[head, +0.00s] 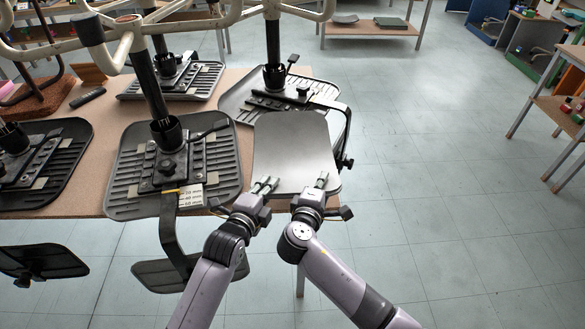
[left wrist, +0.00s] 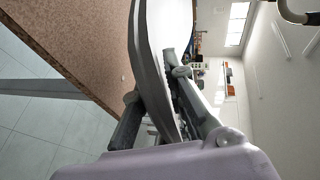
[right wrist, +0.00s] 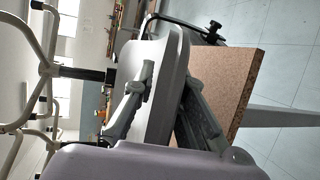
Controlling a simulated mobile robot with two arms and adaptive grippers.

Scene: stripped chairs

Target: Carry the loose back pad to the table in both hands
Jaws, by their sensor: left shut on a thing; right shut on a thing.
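The back pad (head: 294,145) is a flat grey panel with rounded corners. Both my grippers hold it by its near edge, side by side. My left gripper (head: 265,188) is shut on the left part of that edge; the pad (left wrist: 152,60) runs between its fingers in the left wrist view. My right gripper (head: 311,187) is shut on the right part; the pad (right wrist: 165,85) shows between its fingers in the right wrist view. The table (head: 120,95) has a brown top, and the pad is over its right edge. Whether the pad touches the table cannot be told.
Upturned chairs with black ribbed seats (head: 125,180) and pale tubular legs crowd the table, one right beside the pad on its left. Another seat (head: 235,95) lies just behind the pad. A low table (head: 370,28) stands far back. The floor to the right is clear.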

